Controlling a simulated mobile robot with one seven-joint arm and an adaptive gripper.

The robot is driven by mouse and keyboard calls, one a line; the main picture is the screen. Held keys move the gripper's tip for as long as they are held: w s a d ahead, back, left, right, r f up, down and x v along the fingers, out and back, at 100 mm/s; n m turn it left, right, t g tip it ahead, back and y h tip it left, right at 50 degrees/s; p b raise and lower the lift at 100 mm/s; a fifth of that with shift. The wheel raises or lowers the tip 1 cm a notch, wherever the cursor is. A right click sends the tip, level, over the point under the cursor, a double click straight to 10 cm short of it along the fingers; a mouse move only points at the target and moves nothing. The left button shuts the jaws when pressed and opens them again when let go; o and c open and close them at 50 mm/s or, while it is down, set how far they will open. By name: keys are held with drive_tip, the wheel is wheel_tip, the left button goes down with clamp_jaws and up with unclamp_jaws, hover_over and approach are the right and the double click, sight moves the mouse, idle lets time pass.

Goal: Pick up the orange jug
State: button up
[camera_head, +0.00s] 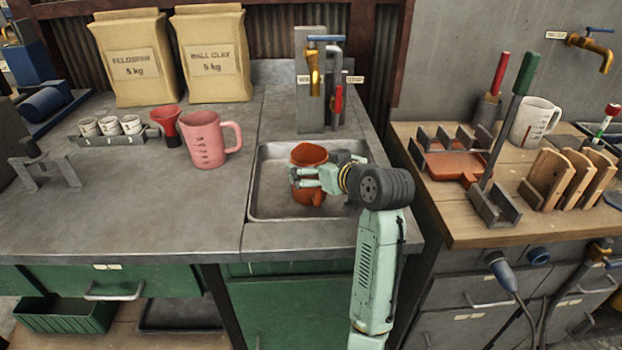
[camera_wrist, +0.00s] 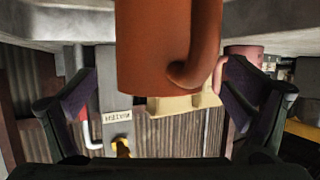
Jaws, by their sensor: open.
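The orange jug (camera_head: 309,154) stands in the metal sink (camera_head: 256,190), with its rim and lower body showing on either side of my gripper. My gripper (camera_head: 305,178) is at the jug's near side and hides its middle. In the wrist view, which looks upside down, the jug (camera_wrist: 150,50) and its curved handle lie between the two spread fingers of my gripper (camera_wrist: 160,85). Gaps show on both sides of the jug, so the gripper is open and not closed on it.
A brass tap (camera_head: 313,70) rises behind the sink. A pink measuring jug (camera_head: 206,140) and a red funnel (camera_head: 166,123) stand on the counter to the left. A wooden bench (camera_head: 465,228) with a rack and a white jug (camera_head: 535,122) is at the right.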

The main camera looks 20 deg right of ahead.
sight(301, 161)
drive_tip(key=shift+p+x, duration=0.4)
drive_tip(key=shift+x, duration=1.4)
drive_tip(key=shift+s+f, duration=0.1)
drive_tip(key=c, duration=1.4)
drive_tip(key=shift+c, duration=0.2)
